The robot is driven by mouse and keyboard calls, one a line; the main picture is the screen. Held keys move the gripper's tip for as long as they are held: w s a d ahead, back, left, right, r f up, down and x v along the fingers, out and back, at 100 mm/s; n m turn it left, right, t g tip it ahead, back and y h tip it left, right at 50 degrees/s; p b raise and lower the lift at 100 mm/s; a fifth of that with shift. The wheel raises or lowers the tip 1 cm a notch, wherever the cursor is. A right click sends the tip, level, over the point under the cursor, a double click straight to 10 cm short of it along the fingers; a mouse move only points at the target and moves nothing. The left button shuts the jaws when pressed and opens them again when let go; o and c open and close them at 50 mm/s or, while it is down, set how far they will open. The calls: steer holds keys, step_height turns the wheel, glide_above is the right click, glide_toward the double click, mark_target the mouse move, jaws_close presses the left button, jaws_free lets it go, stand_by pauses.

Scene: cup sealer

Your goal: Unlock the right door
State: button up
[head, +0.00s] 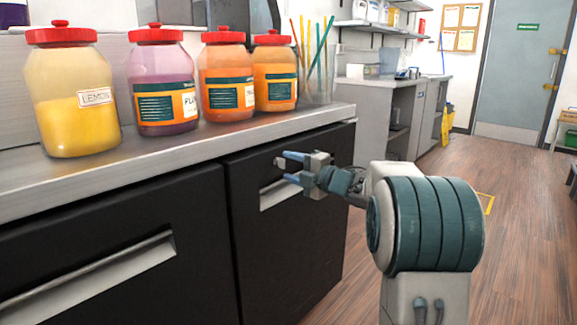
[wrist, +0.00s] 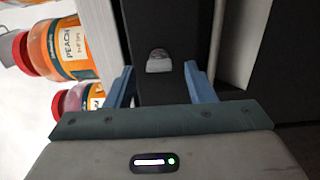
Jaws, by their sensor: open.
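The right door (head: 285,255) is a black cabinet door under the steel counter, and it is closed. A small grey lock (wrist: 159,61) is near the door's top edge, above the recessed silver handle (head: 275,197). It lies between and ahead of my fingers in the wrist view, and its turned position is hard to tell. In the head view the lock is a small light shape (head: 279,162) at my fingertips. My gripper (head: 287,167) has its two blue fingers apart and empty, pointing at the door around the lock; contact is not clear.
A left black door (head: 120,250) with a long silver handle is beside it. Several red-lidded jars (head: 163,85) and a straw holder (head: 316,85) stand on the counter (head: 180,152) above my gripper. The wooden floor (head: 520,230) to the right is mostly clear.

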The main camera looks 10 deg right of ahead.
steer(key=p+v, duration=0.2)
steer(key=v, duration=1)
steer(key=shift+s, duration=0.15)
steer(key=shift+r, duration=0.1)
steer(key=s+d+r+m+h+p, duration=0.2)
steer(key=s+r+m+h+p, duration=0.1)
steer(key=r+m+h+p, duration=1.05)
steer(key=s+a+r+m+g+y+p, duration=0.1)
steer(key=s+a+m+g+p, duration=0.2)
steer(key=s+p, duration=0.3)
steer(key=s+a+r+m+g+p, duration=0.1)
steer(key=s+a+m+g+p, duration=0.3)
steer(key=s+p, duration=0.3)
steer(key=s+a+r+m+g+y+p, duration=0.1)
steer(key=s+a+m+g+p, duration=0.3)
steer(key=s, duration=1)
steer(key=m+p, duration=0.1)
steer(key=p, duration=0.1)
steer(key=shift+s+a+r+g+y+p, duration=0.15)
steer(key=shift+s+r+g+y+p, duration=0.1)
steer(key=shift+g+y+p, duration=0.1)
